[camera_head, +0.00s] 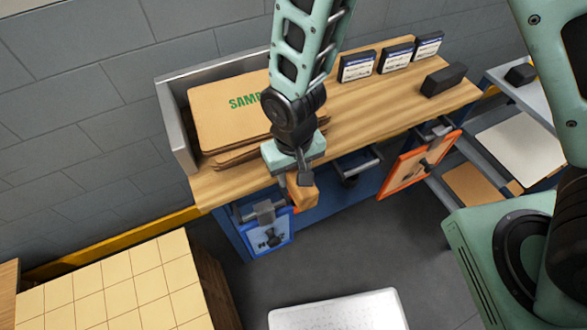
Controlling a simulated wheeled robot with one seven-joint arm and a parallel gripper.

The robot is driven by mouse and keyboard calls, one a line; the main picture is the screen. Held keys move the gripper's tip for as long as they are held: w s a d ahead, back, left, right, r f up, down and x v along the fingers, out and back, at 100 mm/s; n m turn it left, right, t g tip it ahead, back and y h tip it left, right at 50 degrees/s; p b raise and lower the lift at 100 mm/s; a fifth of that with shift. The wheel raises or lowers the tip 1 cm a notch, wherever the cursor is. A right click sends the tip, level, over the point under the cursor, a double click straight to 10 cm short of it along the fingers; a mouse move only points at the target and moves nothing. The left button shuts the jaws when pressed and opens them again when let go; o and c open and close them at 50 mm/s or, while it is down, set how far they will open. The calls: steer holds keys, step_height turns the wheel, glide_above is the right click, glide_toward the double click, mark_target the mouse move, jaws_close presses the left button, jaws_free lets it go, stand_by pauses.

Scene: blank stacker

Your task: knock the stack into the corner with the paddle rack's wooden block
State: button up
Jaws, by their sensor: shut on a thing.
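The stack of brown cardboard blanks (218,118) lies on the wooden bench top at the left, its top sheet showing green letters. Its lower sheets stick out unevenly at the front and right. A grey metal corner fence (176,125) stands along its left and back sides. My gripper (300,180) is shut on a small orange-brown wooden block (303,195), held in front of the bench's front edge, to the right of and nearer than the stack. My arm hides the stack's right part. The paddle rack is on the bench front, with a blue paddle (250,237) and an orange-framed paddle (408,177).
Several labelled dark boxes (357,66) and a black block (443,80) stand on the bench's right half. A tiled pale block stack (110,290) is at lower left, a white tray (340,312) at bottom. A shelf with sheets (520,145) stands at right.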

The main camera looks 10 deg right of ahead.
steer(key=shift+w+a, duration=0.15)
steer(key=shift+w, duration=0.25)
steer(key=shift+w+a, duration=0.1)
steer(key=shift+w, duration=0.25)
steer(key=shift+w, duration=0.3)
steer(key=shift+w+a, duration=0.3)
steer(key=shift+w, duration=0.75)
steer(key=shift+w+a, duration=0.25)
steer(key=shift+w, duration=0.35)
